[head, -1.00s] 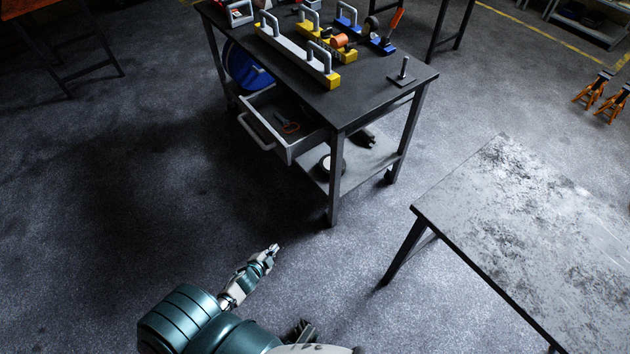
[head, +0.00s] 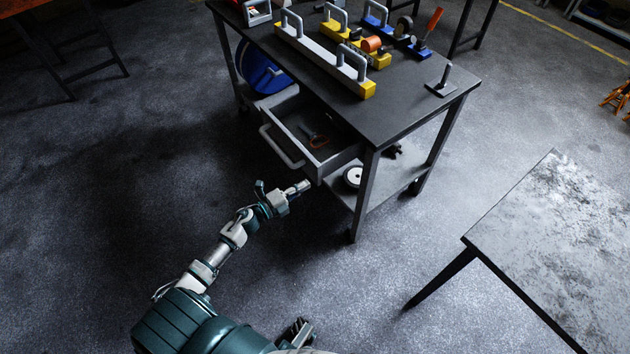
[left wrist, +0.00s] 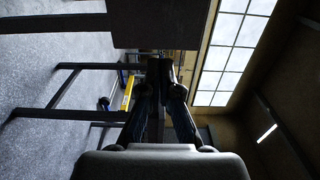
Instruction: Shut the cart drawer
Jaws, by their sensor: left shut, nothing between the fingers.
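The cart (head: 400,120) is a dark metal table with a lower shelf. Its drawer (head: 337,160) is pulled out toward me on the left, with a grey bar handle (head: 281,148) on its front. An orange-handled tool lies inside. My left gripper (head: 304,185) is shut and empty, close to the drawer's near right front corner; whether it touches cannot be told. In the left wrist view the shut fingers (left wrist: 159,72) point ahead, next to a dark flat panel (left wrist: 160,24) that is probably part of the drawer.
Levels with handles (head: 325,60) and several small tools lie on the cart top. A worn grey table (head: 560,240) stands at the right. The floor left of the cart is clear.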

